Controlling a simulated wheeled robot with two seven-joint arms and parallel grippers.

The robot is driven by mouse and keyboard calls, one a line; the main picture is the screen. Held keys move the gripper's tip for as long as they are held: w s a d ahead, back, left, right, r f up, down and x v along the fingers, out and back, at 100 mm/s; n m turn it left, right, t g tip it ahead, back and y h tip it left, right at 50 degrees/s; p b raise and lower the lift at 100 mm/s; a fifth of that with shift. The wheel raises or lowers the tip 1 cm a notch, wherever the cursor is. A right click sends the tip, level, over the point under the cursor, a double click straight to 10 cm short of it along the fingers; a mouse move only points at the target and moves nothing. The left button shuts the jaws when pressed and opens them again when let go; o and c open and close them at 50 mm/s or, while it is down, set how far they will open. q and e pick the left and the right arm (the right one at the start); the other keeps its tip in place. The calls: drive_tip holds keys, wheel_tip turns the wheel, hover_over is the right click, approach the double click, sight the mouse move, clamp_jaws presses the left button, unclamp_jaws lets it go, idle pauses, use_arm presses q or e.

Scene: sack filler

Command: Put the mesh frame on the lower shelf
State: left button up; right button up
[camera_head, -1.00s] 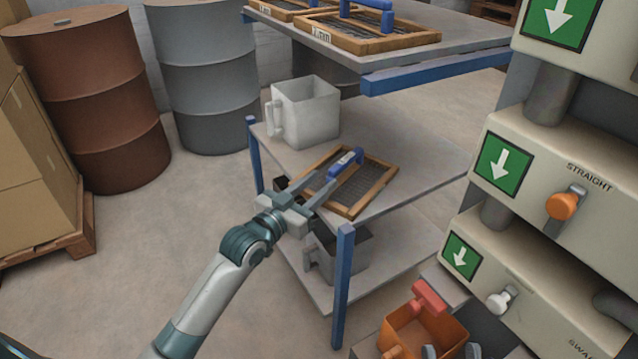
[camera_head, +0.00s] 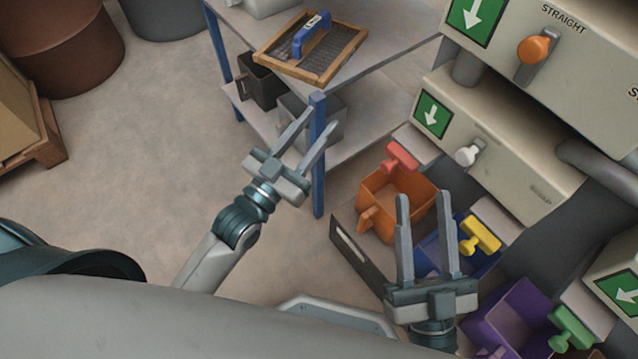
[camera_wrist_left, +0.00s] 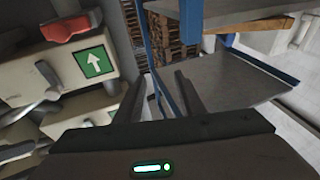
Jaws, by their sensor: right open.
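The mesh frame (camera_head: 332,56), a wooden-edged screen with a blue handle (camera_head: 312,36), lies flat on the rack's shelf (camera_head: 390,42), close to its near left edge. In the earlier head view this shelf is below the top one. My left gripper (camera_head: 317,124) is open and empty, apart from the frame and in front of a blue rack post. In the left wrist view its fingers (camera_wrist_left: 160,92) are spread with nothing between them. A wooden strip (camera_wrist_left: 250,24), perhaps the frame's edge, shows above a grey shelf there. My right gripper (camera_head: 423,198) is open and empty at the lower right.
The bottom shelf (camera_head: 350,142) holds a dark container (camera_head: 262,84) and a grey one (camera_head: 296,112). Orange (camera_head: 385,200), blue (camera_head: 440,245) and purple (camera_head: 505,318) bins stand below the machine (camera_head: 500,150) at right.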

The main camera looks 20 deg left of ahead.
use_arm(q)
drive_tip(key=s+d+r+t, duration=0.1)
drive_tip(key=s+d+r, duration=0.1)
drive_tip(key=s, duration=0.6)
drive_tip(key=s+d+r+n+t, duration=0.1)
drive_tip(key=s+d+r+t, duration=0.1)
drive_tip(key=s, duration=0.6)
wheel_tip(320, 180, up, 3)
drive_tip(key=shift+s+d+f+h, duration=0.15)
drive_tip(key=shift+s+d+h, duration=0.15)
drive_tip(key=shift+d, duration=0.35)
